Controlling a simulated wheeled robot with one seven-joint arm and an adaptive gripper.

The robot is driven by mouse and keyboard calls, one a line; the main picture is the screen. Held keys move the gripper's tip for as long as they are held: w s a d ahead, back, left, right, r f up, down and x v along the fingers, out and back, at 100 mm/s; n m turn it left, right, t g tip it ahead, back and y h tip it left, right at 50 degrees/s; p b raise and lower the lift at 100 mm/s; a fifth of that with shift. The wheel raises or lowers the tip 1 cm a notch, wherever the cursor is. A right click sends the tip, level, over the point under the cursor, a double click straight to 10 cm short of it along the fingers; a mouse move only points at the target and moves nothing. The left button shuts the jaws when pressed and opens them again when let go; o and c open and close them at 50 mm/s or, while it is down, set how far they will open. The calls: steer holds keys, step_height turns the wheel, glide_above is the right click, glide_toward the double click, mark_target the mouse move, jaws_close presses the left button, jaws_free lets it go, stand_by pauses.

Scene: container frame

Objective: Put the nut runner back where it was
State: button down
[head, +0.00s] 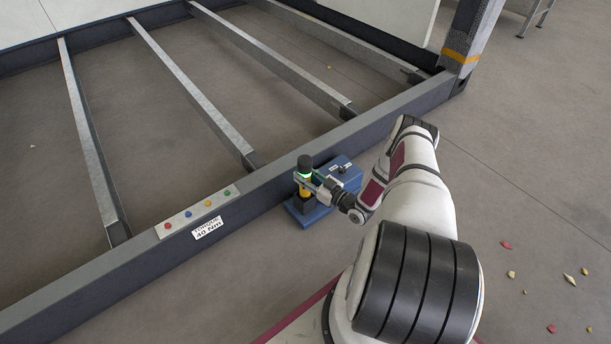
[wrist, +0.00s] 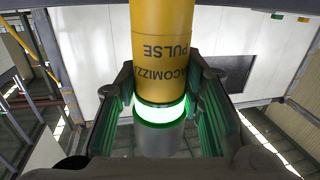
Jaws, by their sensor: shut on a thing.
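The nut runner (head: 304,163) is an upright tool with a black upper end, a glowing green ring and a yellow body. My gripper (head: 312,183) is shut around it from the right in the head view. In the wrist view the yellow body of the nut runner (wrist: 162,45) and its lit green ring sit between the green-padded fingers of my gripper (wrist: 160,100). The nut runner's dark lower end is over a blue stand (head: 322,210) on the floor. I cannot tell whether that end is seated in the stand or just above it.
A blue box (head: 343,170) stands at the back of the stand. The long grey frame beam (head: 265,196) runs close behind it, with a panel of coloured buttons (head: 198,213) to the left. Small chips (head: 569,280) lie on the open floor at right.

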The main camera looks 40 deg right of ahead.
steer(key=c, duration=1.1)
jaws_free()
steer(key=shift+f, duration=0.1)
